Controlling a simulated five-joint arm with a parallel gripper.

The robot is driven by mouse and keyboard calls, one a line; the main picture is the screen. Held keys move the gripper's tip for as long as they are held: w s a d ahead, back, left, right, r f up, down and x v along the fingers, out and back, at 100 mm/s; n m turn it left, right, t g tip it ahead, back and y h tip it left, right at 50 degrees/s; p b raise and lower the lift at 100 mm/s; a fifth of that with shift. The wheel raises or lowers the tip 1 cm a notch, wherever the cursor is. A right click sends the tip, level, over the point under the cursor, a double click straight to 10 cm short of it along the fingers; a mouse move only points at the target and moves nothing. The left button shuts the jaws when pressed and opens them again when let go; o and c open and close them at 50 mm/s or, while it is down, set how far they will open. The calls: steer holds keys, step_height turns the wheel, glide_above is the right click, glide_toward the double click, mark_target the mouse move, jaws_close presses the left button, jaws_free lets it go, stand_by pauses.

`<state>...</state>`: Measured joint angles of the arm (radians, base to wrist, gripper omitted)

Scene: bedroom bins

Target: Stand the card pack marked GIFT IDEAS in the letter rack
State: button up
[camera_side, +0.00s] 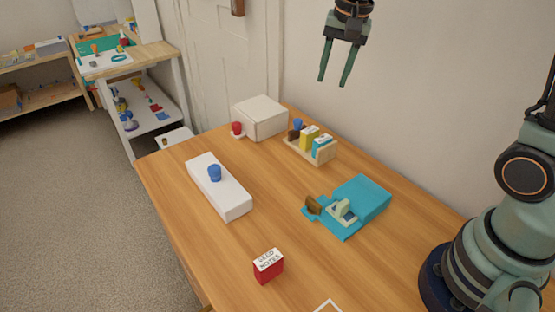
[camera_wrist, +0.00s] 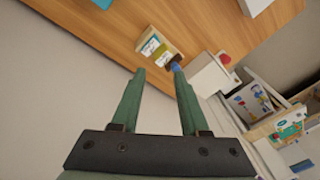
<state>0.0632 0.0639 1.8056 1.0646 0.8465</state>
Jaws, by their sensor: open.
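The wooden letter rack (camera_side: 322,158) stands on the table near the back wall. It holds a yellow pack (camera_side: 309,138), a teal pack (camera_side: 323,147) and something dark. A red pack with a white, lettered top (camera_side: 268,264) stands alone near the front of the table. Its lettering is too small to read surely, so I cannot tell which pack says GIFT IDEAS. My gripper (camera_side: 335,83) is open and empty, high above the rack. In the wrist view the open fingers (camera_wrist: 157,70) point toward the rack, which shows just beyond them.
A long white box (camera_side: 230,200) with a blue knob stands left of centre. A white box (camera_side: 262,116) and red knob stand at the back. A teal holder (camera_side: 366,200) with small brown and pale pieces lies right of centre. The table between is clear.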

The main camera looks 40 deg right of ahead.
steer(key=s+a+n+t, duration=0.2)
steer(key=s+n+t, duration=0.1)
steer(key=s+n, duration=0.7)
steer(key=s, duration=0.3)
steer(key=shift+s+a+r, duration=0.25)
steer(key=shift+a, duration=0.1)
